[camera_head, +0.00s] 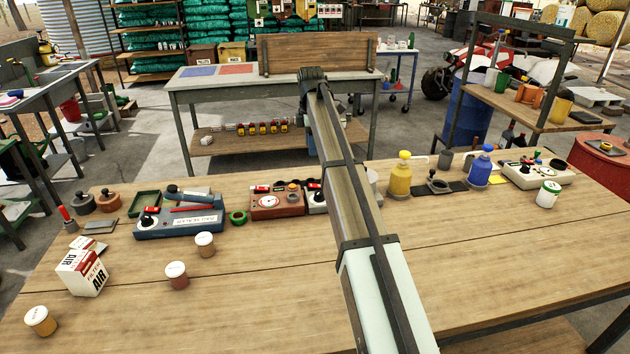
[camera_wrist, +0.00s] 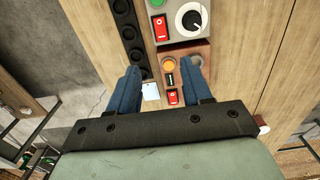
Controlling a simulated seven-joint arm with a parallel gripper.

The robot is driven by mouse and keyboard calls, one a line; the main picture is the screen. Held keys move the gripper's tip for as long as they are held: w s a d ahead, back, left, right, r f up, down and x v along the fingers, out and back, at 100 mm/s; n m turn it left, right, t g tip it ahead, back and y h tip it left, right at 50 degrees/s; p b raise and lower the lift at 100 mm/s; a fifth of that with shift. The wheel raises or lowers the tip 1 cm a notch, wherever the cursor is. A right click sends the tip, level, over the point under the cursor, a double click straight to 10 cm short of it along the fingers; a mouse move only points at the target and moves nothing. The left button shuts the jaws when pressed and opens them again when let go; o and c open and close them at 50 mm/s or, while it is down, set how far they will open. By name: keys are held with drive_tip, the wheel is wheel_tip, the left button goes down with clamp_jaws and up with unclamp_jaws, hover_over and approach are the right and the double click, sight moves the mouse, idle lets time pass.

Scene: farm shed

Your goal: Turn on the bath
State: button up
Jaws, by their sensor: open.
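My gripper (camera_wrist: 160,82) is open in the wrist view, with two blue fingers apart and nothing between them. Between and beyond the fingertips is a brown control panel (camera_wrist: 181,52) with an orange round button (camera_wrist: 168,64) and a red switch (camera_wrist: 172,97). Above it is a grey panel (camera_wrist: 182,8) with a black knob, a red switch and a green button. No bath label is readable, so I cannot tell which device is the bath. In the head view my arm hides part of a device with a black knob (camera_head: 318,197), beside a red-brown device (camera_head: 277,206).
A blue bag sealer (camera_head: 180,222) stands left on the wooden bench (camera_head: 250,310). A pale control box (camera_head: 537,174), a yellow bottle (camera_head: 399,177) and a blue bottle (camera_head: 480,168) stand right. Small jars (camera_head: 176,275) and an air filter box (camera_head: 83,272) are front left. The front middle is clear.

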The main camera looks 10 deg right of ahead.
sight(315, 185)
drive_tip(key=f, duration=0.9)
drive_tip(key=d+f, duration=0.1)
drive_tip(key=f, duration=0.4)
drive_tip(key=shift+r, duration=0.1)
clamp_jaws()
